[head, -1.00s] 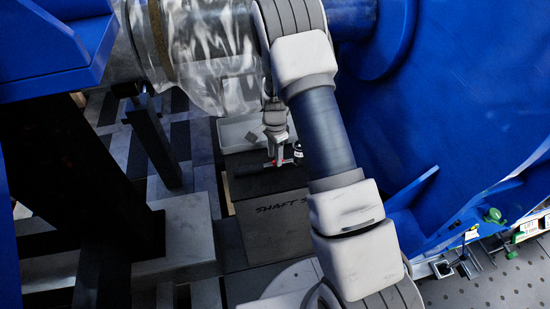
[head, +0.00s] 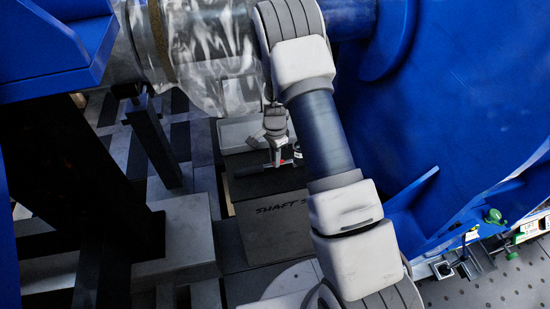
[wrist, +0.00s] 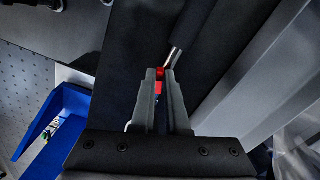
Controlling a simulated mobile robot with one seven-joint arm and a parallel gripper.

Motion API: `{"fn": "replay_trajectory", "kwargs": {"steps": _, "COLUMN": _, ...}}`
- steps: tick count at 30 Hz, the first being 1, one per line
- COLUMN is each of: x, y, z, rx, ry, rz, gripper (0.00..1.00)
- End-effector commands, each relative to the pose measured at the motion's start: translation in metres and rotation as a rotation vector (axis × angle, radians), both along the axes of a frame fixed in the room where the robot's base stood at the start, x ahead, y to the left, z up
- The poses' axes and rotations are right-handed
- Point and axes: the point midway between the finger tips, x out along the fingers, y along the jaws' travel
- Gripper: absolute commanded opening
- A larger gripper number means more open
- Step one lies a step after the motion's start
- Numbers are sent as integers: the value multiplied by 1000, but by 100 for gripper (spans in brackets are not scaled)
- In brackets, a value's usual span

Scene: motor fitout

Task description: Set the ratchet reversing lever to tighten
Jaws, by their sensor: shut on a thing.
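The ratchet (head: 250,171) lies across the top of the dark box marked "SHAFT S" (head: 265,222). In the wrist view its black handle (wrist: 192,24) and silver neck (wrist: 173,58) run down to a red part (wrist: 159,73) at its head. The red part looks like the reversing lever. My gripper (head: 276,161) points down at the ratchet's head. In the wrist view the two fingertips (wrist: 160,75) are shut on the red part. The fingers hide most of the head, so the lever's setting cannot be read.
A light grey tray (head: 238,132) stands behind the box. The large blue motor housing (head: 460,120) fills the right. Clear plastic wrap (head: 205,60) hangs above the tray. A dark post (head: 153,140) stands at the left. A blue bin (wrist: 52,118) shows in the wrist view.

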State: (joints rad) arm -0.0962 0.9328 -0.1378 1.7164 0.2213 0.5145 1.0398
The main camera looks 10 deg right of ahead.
Motion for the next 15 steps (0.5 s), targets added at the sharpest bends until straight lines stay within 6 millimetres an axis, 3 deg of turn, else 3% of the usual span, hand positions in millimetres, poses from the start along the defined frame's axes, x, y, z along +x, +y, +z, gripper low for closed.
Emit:
{"fn": "replay_trajectory", "kwargs": {"steps": 9, "x": -3, "y": -2, "z": -1, "rx": 0, "ry": 1, "rz": 162, "gripper": 0}}
{"fn": "replay_trajectory", "kwargs": {"steps": 15, "x": -4, "y": -2, "z": 1, "rx": 0, "ry": 2, "rz": 177, "gripper": 0}}
